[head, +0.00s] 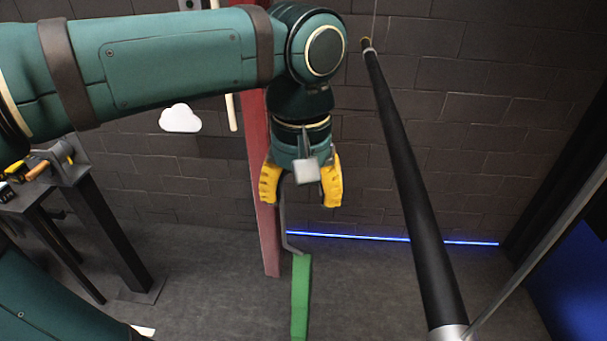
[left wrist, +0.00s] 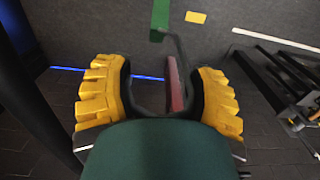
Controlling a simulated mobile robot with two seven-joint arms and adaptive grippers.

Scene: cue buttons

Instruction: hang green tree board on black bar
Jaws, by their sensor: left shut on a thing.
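The green board (head: 301,297) hangs below my left gripper (head: 301,188) on a thin grey hook (head: 284,215). It shows narrow, nearly edge-on, so its tree shape cannot be made out. The yellow-fingered left gripper is shut on the upper part of the hook. In the left wrist view, the gripper (left wrist: 165,95) has the hook (left wrist: 174,45) leading from between its fingers to the green board (left wrist: 160,14). The black bar (head: 408,180) slants down from the wall, right of the gripper and apart from it. My right gripper is not in view.
A red post (head: 262,190) stands close behind the left gripper. A white cloud shape (head: 180,118) and a tan stick (head: 231,112) are left of it. A dark bench (head: 100,215) with tools is at far left. A blue light strip (head: 340,235) runs along the wall base.

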